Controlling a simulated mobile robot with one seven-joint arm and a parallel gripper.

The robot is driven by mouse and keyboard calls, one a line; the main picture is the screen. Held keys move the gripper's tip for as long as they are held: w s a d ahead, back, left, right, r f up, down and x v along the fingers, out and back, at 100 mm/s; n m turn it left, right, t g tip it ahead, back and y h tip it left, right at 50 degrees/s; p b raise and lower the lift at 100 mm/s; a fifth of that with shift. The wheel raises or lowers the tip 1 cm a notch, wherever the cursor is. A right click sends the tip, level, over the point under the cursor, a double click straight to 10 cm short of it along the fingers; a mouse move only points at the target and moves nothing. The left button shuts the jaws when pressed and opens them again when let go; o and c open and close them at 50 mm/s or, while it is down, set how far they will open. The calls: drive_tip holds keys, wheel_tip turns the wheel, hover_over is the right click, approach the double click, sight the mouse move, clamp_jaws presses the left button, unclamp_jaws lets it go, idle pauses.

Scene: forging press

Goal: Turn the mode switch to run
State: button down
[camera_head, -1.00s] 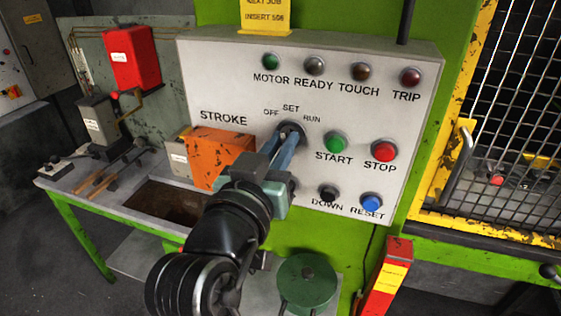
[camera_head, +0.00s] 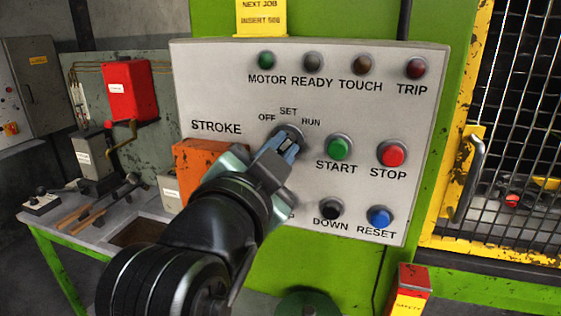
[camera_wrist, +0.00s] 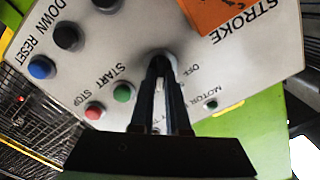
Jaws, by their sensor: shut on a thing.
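The mode switch (camera_head: 291,131) is a round knob on the pale control panel (camera_head: 225,85), under the labels OFF, SET and RUN. My gripper (camera_head: 285,148) reaches it from the lower left, with its blue fingers shut on the knob. The fingers and wrist hide most of the knob, so I cannot read its exact position. In the wrist view, my gripper (camera_wrist: 163,70) points straight at the mode switch (camera_wrist: 158,54), with the fingertips around it.
The green START button (camera_head: 338,148) and red STOP button (camera_head: 391,153) are close to the right. The black DOWN button (camera_head: 330,210) and blue RESET button (camera_head: 380,216) are below. An orange STROKE box (camera_head: 192,165) stands beside my wrist. A yellow-framed mesh guard (camera_head: 510,130) is at right.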

drive_tip(key=shift+m, duration=0.5)
drive_tip(key=c, duration=0.9)
unclamp_jaws()
drive_tip(key=shift+s+b, duration=0.1)
drive_tip(key=shift+b, duration=0.2)
drive_tip(key=b+v, duration=0.5)
drive_tip(key=v, duration=0.7)
drive_tip(key=shift+s, duration=0.4)
drive_tip(key=shift+a, duration=0.15)
